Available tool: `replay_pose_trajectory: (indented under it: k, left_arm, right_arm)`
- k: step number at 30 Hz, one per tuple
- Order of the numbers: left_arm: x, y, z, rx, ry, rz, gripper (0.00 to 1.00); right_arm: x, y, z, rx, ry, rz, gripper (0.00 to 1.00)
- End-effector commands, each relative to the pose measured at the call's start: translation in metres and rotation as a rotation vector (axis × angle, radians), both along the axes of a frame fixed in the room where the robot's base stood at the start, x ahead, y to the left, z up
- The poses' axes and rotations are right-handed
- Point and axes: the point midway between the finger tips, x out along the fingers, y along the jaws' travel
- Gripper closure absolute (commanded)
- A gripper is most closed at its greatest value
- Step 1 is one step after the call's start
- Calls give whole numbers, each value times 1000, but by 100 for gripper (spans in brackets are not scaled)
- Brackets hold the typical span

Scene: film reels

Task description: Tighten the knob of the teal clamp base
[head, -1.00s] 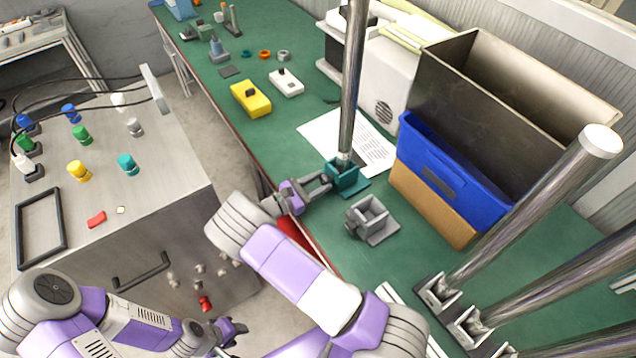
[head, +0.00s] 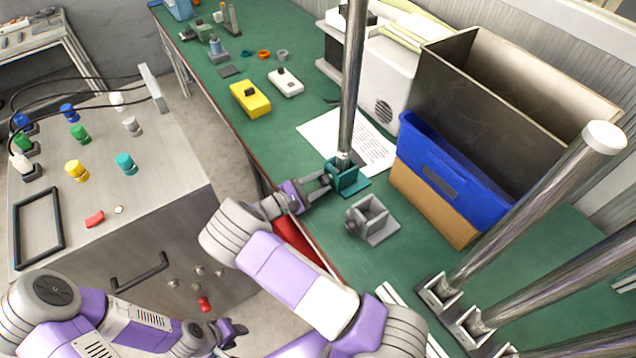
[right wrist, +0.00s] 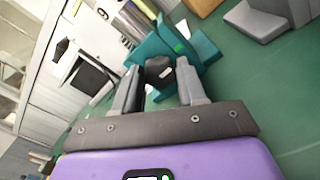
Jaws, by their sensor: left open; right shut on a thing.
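The teal clamp base (head: 347,183) stands on the green bench near its front edge, with a tall metal pole (head: 352,80) upright in it. In the right wrist view the teal clamp base (right wrist: 196,48) is just beyond my fingers. My right gripper (head: 324,184) is at the clamp's left side. In the right wrist view my right gripper (right wrist: 160,76) is shut on a dark knob (right wrist: 159,69), one finger on each side. My left gripper (head: 236,330) is low at the bottom of the head view, empty and away from the bench.
A grey clamp base (head: 371,220) without a pole sits right of the teal one. A blue bin (head: 448,180) and more poles at lower right limit room there. A yellow box (head: 250,98) lies farther back. A grey cabinet (head: 185,215) stands left.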

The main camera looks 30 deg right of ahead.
Motion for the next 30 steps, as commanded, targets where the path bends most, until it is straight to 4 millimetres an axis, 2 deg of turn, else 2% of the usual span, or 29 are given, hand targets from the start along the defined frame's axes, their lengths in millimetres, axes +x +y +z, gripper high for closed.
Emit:
replay_pose_trajectory:
  k: [8,9,13,23,30]
  left_arm:
    - [0,0,0,0,0,0,57]
    - [0,0,0,0,0,0,57]
    - [0,0,0,0,0,0,57]
    - [0,0,1,0,0,0,57]
    - [0,0,8,0,0,0,57]
  right_arm:
    - [0,1,-1,4,-3,0,90]
    - [0,1,-1,4,-3,0,53]
    - [0,0,-1,2,-2,0,34]
    - [0,4,0,1,-1,1,34]
    - [-2,40,1,2,-3,4,34]
